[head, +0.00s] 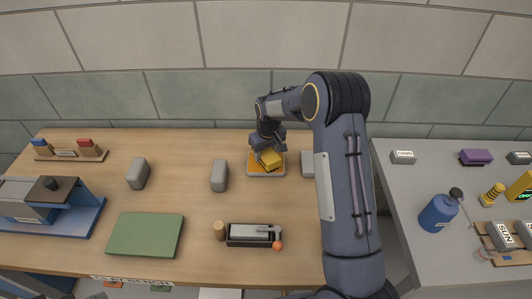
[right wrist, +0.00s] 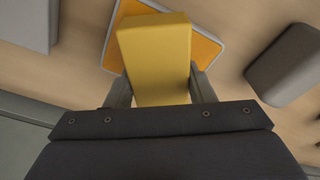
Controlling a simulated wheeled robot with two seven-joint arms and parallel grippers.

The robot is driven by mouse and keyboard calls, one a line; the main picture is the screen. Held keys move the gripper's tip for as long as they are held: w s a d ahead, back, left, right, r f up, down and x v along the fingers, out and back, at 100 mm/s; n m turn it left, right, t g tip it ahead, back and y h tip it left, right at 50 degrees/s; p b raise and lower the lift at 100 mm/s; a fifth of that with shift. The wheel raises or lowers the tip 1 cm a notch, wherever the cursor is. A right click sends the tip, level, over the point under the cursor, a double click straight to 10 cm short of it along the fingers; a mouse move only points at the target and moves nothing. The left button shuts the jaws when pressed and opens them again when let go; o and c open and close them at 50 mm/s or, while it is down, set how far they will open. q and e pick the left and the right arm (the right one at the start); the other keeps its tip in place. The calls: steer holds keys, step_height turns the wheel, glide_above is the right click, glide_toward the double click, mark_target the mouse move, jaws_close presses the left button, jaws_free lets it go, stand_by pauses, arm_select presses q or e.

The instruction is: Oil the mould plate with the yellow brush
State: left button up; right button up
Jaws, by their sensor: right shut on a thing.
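My right gripper (head: 267,148) is at the back middle of the bench, shut on the yellow brush (head: 271,159), which looks like a yellow block. In the right wrist view the brush (right wrist: 155,50) sits between the two fingers (right wrist: 160,90). Under or just over it is an orange pad (head: 256,169) with a pale rim, also in the right wrist view (right wrist: 207,48). I cannot tell whether brush and pad touch. No plate is clearly labelled as the mould plate; a flat green plate (head: 146,235) lies at the front left. My left gripper is not in view.
Grey blocks (head: 138,173) (head: 219,175) stand left of the pad, another (head: 308,164) right of it. A blue-based press (head: 70,215) is at far left. A dark tray (head: 250,235) with a grey tool lies at the front. A side table (head: 405,190) holds a blue bottle (head: 438,212).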

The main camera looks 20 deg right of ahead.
mark_target(266, 151)
stand_by(0.6)
steer(key=shift+r+p, duration=1.95)
steer(key=shift+r, duration=1.55)
